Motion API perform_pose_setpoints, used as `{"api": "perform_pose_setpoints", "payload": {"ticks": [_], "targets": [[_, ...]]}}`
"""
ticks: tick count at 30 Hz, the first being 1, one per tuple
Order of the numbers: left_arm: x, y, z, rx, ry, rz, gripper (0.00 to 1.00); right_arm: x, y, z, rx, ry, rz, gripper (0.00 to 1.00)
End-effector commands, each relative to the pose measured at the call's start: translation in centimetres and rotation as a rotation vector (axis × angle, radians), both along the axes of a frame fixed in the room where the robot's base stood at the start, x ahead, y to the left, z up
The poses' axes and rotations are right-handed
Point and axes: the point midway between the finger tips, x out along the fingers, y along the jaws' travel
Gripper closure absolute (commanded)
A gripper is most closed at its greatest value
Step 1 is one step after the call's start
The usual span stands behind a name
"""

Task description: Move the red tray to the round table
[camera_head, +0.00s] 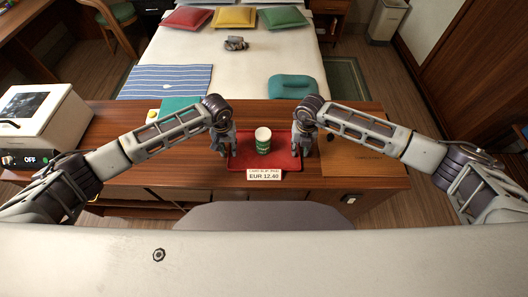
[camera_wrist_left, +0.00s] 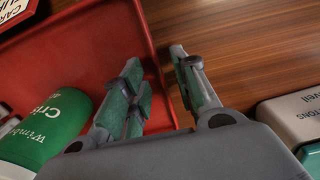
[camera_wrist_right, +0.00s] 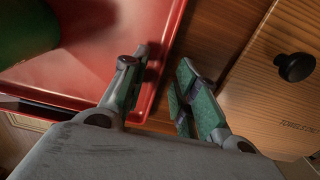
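The red tray (camera_head: 279,158) lies flat on the wooden counter, with a green and white crisps can (camera_head: 263,141) standing on it. The tray also shows in the left wrist view (camera_wrist_left: 80,60) and the right wrist view (camera_wrist_right: 100,50). My left gripper (camera_head: 225,152) is at the tray's left side; in the left wrist view its open fingers (camera_wrist_left: 156,62) stand either side of the rim. My right gripper (camera_head: 299,150) is at the right side, its open fingers (camera_wrist_right: 160,62) also astride the rim. Contact with the tray is unclear. No round table is in view.
A white box (camera_head: 40,125) marked OFF stands on the counter's left. A wooden board or lid (camera_head: 352,162) lies close right of the tray; a black knob (camera_wrist_right: 295,67) shows there. A price card (camera_head: 264,174) is at the tray's front. The bed (camera_head: 237,65) is beyond the counter.

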Motion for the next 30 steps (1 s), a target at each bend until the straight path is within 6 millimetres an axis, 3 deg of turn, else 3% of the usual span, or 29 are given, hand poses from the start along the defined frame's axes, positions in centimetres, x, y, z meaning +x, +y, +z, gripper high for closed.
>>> {"api": "perform_pose_setpoints", "payload": {"ticks": [13,21,30], "targets": [[-0.02,0.01,-0.70,0.000,0.000,0.000,0.71,-0.03,-0.01,-0.72,0.000,0.000,0.001,0.71],[-0.02,0.01,-0.69,0.000,0.000,0.000,1.00,-0.03,-0.01,-0.71,0.000,0.000,0.001,1.00],[-0.01,0.02,-0.68,0.000,0.000,0.000,1.00,-0.03,-0.01,-0.70,0.000,0.000,0.001,1.00]]}}
